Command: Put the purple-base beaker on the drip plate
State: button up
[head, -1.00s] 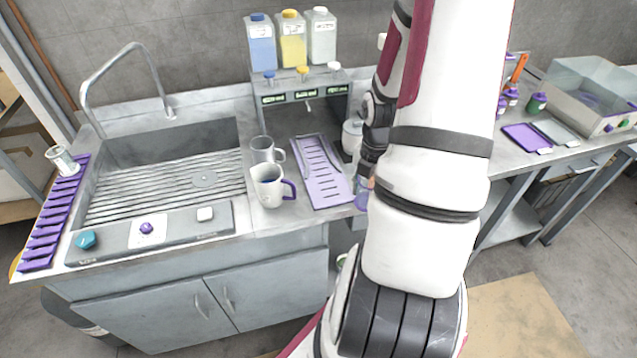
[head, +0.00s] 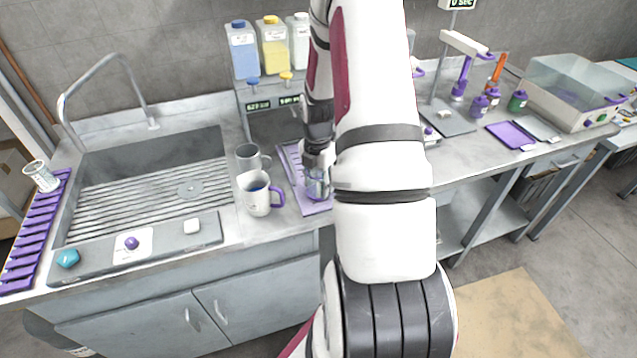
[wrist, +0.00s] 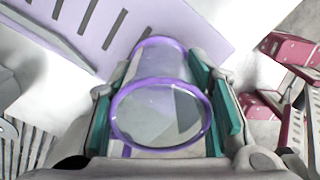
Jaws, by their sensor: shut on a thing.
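The purple-base beaker (head: 317,186) is clear with a purple rim and base. My gripper (head: 318,165) is shut on it. In the wrist view the beaker (wrist: 160,100) sits between the green-padded fingers of my gripper (wrist: 165,105), its rim toward the camera. The drip plate is the pale purple slotted plate (head: 291,163) on the counter, partly hidden by my arm; it also shows in the wrist view (wrist: 145,25). In the head view the beaker overlaps the plate's front right part. I cannot tell whether its base touches the plate.
A white mug with a purple handle (head: 256,196) and a grey mug (head: 248,158) stand just left of the plate. The dispenser (head: 262,99) with coloured bottles is behind it. The sink (head: 150,180) is at the left. A purple tray (head: 510,134) lies at the right.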

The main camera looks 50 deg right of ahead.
jog(key=shift+f, duration=0.2)
jog(key=o, duration=1.2)
